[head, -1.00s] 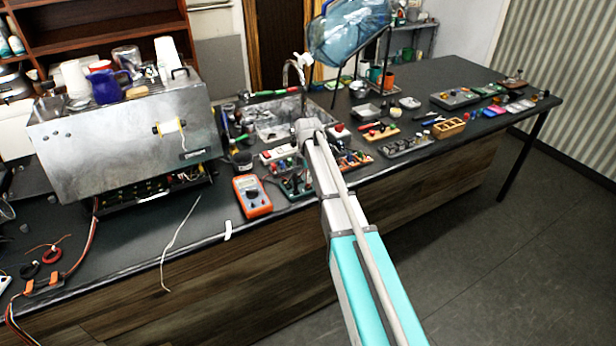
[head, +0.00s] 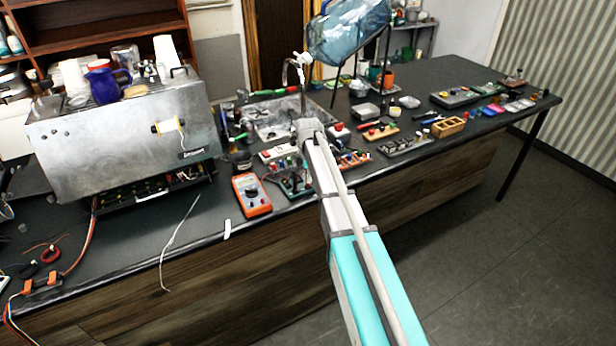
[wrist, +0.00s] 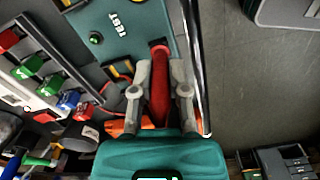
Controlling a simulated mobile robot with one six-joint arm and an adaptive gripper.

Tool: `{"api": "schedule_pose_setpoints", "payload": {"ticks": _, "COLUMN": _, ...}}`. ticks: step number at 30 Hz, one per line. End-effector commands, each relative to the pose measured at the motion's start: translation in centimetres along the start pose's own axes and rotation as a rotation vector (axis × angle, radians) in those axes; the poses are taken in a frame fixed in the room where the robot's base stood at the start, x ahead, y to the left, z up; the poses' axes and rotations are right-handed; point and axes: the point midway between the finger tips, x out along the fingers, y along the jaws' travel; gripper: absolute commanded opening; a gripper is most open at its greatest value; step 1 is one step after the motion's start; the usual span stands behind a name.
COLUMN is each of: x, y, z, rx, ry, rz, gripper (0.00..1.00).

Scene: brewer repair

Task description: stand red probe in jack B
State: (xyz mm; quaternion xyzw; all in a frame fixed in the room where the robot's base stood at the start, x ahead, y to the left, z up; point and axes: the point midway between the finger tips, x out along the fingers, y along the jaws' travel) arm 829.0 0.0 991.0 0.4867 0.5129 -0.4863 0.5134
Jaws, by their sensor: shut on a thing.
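The red probe (wrist: 159,88) is held upright in the picture between the grey fingers of my gripper (wrist: 160,72) in the wrist view. The fingers are shut on it. Its red end lies over a dark teal panel (wrist: 135,45) with a white TEST label (wrist: 131,22) and a green round part (wrist: 96,38). The probe's tip and any contact with the panel cannot be made out. Jack B cannot be picked out in either view. In the head view my arm hides the gripper and the probe. A teal board (head: 292,182) shows partly beside my arm.
An orange multimeter (head: 252,195) lies left of my arm on the dark bench. A metal brewer (head: 125,135) stands further left. In the wrist view a rack with red, green and blue blocks (wrist: 48,85) is at left. Open floor (wrist: 245,90) is at right.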

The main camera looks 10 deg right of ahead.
Motion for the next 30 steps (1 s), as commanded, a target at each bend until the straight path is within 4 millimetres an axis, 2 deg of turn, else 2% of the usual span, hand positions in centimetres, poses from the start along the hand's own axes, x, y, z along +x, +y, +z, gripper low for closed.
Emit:
{"api": "schedule_pose_setpoints", "payload": {"ticks": 11, "x": 0.05, "y": 0.0, "z": -0.04, "rx": 0.0, "ry": 0.0, "rz": 0.0, "gripper": 0.0}}
{"api": "schedule_pose_setpoints", "payload": {"ticks": 12, "x": 0.05, "y": 0.0, "z": -0.04, "rx": 0.0, "ry": 0.0, "rz": 0.0, "gripper": 0.26}}
{"api": "schedule_pose_setpoints", "payload": {"ticks": 18, "x": 0.05, "y": 0.0, "z": -0.04, "rx": 0.0, "ry": 0.0, "rz": 0.0, "gripper": 0.61}}
{"api": "schedule_pose_setpoints", "payload": {"ticks": 30, "x": 0.01, "y": 0.0, "z": -0.02, "rx": 0.0, "ry": 0.0, "rz": 0.0, "gripper": 0.61}}
